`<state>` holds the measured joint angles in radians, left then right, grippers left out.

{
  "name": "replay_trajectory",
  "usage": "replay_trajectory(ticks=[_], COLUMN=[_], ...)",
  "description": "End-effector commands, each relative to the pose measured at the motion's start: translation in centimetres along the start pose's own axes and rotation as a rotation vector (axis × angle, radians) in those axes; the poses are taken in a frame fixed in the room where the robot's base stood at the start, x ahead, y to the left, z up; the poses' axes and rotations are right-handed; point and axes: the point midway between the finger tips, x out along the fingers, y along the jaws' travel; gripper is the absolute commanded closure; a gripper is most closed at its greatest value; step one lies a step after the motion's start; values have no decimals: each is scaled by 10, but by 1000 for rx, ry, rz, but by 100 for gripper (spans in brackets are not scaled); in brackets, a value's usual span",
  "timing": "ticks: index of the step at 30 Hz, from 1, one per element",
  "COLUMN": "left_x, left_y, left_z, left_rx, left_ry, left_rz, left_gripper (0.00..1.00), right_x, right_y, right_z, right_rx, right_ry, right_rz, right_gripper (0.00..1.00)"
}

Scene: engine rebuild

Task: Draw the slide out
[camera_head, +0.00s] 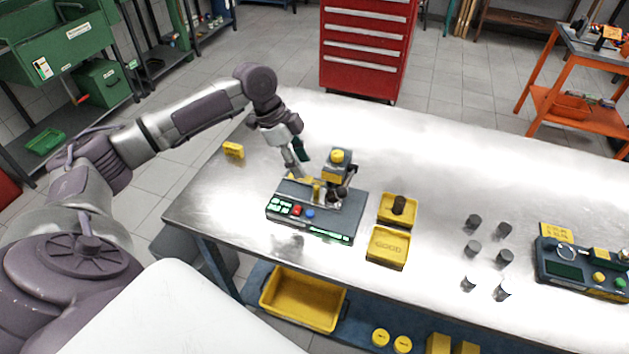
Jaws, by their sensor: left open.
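A dark machine (318,213) with a red and a blue button on its front stands on the metal table. A grey upright head with a yellow cap (337,157) rises at its back right. Small yellow parts show on the machine's top; I cannot tell which part is the slide. My left gripper (300,170) is open and points down at the left back of the machine, close beside the upright head. Its fingertips are small and partly hidden against the machine, so contact cannot be told. My right gripper is not in view.
Two yellow trays (388,246) stand right of the machine, the back one holding a dark cylinder (399,204). Several dark cylinders (473,248) stand farther right. A second device (583,268) sits at the right edge. A yellow block (233,150) lies at the back left.

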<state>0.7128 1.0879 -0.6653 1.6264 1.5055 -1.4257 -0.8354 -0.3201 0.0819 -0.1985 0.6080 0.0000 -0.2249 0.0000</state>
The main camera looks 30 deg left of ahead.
Motion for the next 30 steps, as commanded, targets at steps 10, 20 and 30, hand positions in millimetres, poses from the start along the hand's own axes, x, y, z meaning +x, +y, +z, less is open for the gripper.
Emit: replay_trajectory(ticks=[10,20,30], left_x=[66,84,84], left_y=[0,0,0], left_z=[-1,0,0], left_rx=[-1,0,0], left_ry=[1,1,0], left_rz=[3,0,0], left_gripper=[57,57,86], right_x=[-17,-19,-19], right_y=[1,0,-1], right_z=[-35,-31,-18], right_rx=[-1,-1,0], right_ry=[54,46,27], right_rz=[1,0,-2], right_gripper=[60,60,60])
